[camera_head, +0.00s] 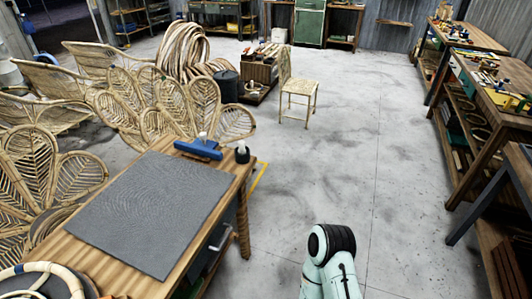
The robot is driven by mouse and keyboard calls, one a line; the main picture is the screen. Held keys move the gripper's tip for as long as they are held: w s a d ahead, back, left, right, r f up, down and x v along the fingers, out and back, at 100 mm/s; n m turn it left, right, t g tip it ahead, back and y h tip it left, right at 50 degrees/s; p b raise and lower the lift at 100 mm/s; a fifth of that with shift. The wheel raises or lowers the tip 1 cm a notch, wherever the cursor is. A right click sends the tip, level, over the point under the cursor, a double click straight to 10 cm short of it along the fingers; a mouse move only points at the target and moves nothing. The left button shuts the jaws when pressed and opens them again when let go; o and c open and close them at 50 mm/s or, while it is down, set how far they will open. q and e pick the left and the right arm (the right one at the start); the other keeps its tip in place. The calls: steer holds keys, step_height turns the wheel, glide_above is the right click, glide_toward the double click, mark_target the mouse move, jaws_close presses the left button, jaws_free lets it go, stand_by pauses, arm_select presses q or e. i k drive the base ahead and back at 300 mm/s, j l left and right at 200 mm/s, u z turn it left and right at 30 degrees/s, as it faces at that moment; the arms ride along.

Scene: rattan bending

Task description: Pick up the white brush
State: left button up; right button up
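No plainly white brush can be made out. On the far edge of the wooden table (95,264) lies a long blue item (199,149) with a short white upright part (203,137), which may be a brush. To its right, at the table's far right corner, stands a small black item (242,155) with a white top. It is too small to tell what it is. One of my arm links, pale green with a black joint, shows at the bottom, right of the table. Neither gripper is in view.
A dark grey mat (150,212) covers much of the tabletop. A round rattan-rimmed item (40,268) is at the lower left. Rattan chairs (120,105) crowd the left. A small chair (297,88) stands beyond. Workbenches (490,90) line the right. The middle floor (350,150) is clear.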

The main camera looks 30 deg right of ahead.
mark_target(241, 144)
steer(key=z, duration=0.75)
steer(key=i+l+u, duration=0.15)
steer(key=u, duration=0.6)
steer(key=i+l+u, duration=0.2)
steer(key=l+u, duration=0.2)
steer(key=l, duration=0.2)
steer(key=i+l+u, duration=0.2)
steer(key=l, duration=0.15)
steer(key=i+l+u, duration=0.1)
steer(key=l, duration=0.6)
steer(key=i+l+u, duration=0.1)
steer(key=l, duration=0.6)
steer(key=i+l+u, duration=0.1)
steer(key=l, duration=0.6)
